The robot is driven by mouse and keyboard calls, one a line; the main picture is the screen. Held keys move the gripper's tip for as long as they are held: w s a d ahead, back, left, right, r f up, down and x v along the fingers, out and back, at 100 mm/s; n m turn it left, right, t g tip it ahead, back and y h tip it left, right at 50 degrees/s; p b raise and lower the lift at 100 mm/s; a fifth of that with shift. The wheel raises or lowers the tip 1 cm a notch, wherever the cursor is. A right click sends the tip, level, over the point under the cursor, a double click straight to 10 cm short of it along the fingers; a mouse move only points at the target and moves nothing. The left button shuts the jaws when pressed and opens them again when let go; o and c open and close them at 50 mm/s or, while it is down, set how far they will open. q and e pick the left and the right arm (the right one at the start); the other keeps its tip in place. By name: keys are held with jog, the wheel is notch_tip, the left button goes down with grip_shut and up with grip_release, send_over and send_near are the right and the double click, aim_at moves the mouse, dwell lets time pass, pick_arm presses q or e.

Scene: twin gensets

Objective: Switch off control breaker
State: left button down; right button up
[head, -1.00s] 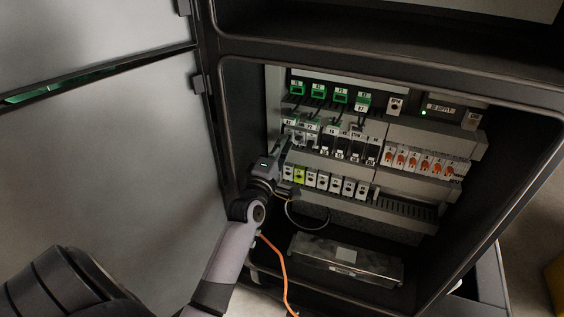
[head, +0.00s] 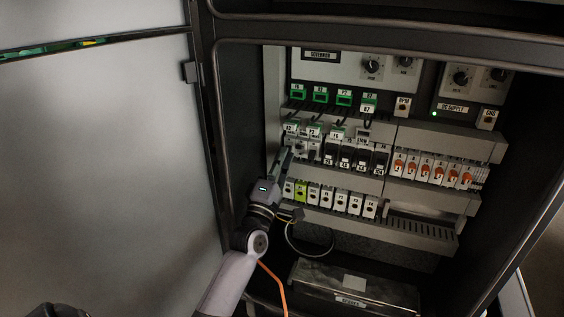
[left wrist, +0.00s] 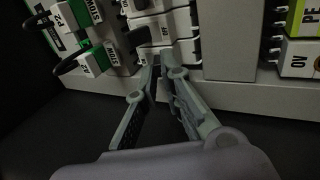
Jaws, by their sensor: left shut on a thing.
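A small group of white breakers (head: 300,147) sits at the left end of the middle row in the open cabinet. They also show up close in the left wrist view (left wrist: 151,31), with dark switch parts. My left gripper (head: 286,158) reaches in from the lower left to the leftmost breaker. In the left wrist view its fingertips (left wrist: 160,66) have come together at the breaker's edge, shut on what looks like its small lever. The fingers hide the lever, so I cannot tell its position. My right gripper is not in view.
Black breakers (head: 360,158) stand right of the white ones, and orange-switched ones (head: 425,170) further right. A terminal row (head: 328,197) runs below. Green-labelled relays (head: 320,97) with black cables are above. The open door (head: 100,170) fills the left side.

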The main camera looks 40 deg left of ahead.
pick_arm(q)
jog(key=c, duration=1.7)
grip_release()
jog(key=shift+f, duration=0.1)
jog(key=v, duration=1.2)
